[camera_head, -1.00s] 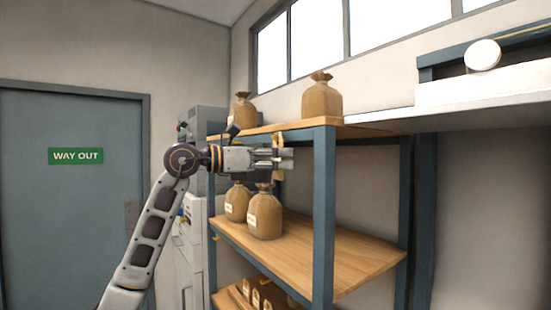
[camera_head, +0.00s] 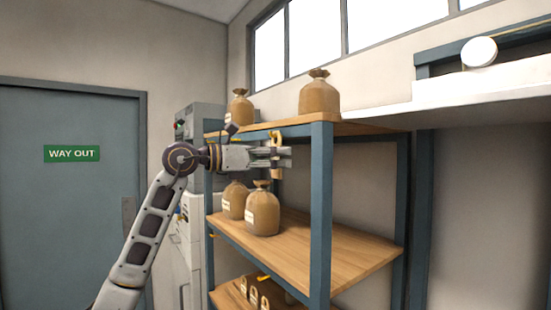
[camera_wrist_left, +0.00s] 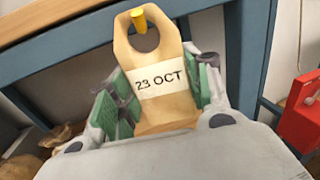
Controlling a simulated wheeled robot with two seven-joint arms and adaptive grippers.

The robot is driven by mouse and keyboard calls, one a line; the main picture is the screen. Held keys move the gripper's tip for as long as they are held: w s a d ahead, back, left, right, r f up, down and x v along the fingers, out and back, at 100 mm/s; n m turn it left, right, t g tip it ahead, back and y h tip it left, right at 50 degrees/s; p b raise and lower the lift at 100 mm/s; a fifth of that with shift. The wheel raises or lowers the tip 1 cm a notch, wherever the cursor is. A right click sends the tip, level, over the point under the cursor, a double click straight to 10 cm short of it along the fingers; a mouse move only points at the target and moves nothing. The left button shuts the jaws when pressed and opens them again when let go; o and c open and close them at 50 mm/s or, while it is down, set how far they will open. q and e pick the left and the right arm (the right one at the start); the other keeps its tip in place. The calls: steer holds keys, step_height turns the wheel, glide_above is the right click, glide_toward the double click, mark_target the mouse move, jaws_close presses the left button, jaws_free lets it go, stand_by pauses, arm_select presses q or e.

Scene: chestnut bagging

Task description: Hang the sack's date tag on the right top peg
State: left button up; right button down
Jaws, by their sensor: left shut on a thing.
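The tan date tag (camera_wrist_left: 165,104), printed "23 OCT", is upright between the green-padded fingers of my left gripper (camera_wrist_left: 160,100), which is shut on it. The tag (camera_head: 276,139) also shows in the head view, at the front edge of the top shelf. A yellow peg (camera_wrist_left: 138,19) lines up with the upper part of the tag's hole in the left wrist view. I cannot tell how far it passes through. My left gripper (camera_head: 283,157) is just below the top shelf's edge, left of the near blue post. My right gripper is out of view.
Sacks stand on the top shelf (camera_head: 318,96) and middle shelf (camera_head: 263,211). The blue post (camera_head: 321,215) is close to the right of my gripper. Small tagged items (camera_head: 253,296) sit on the bottom shelf. A red object (camera_wrist_left: 300,120) is at the right of the wrist view.

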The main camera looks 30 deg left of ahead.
arm_select(q)
steer(key=o, duration=0.8)
steer(key=shift+o, duration=0.4)
steer(key=shift+o, duration=0.8)
steer(key=o, duration=0.4)
steer(key=shift+s+a, duration=0.1)
steer(key=shift+s, duration=0.05)
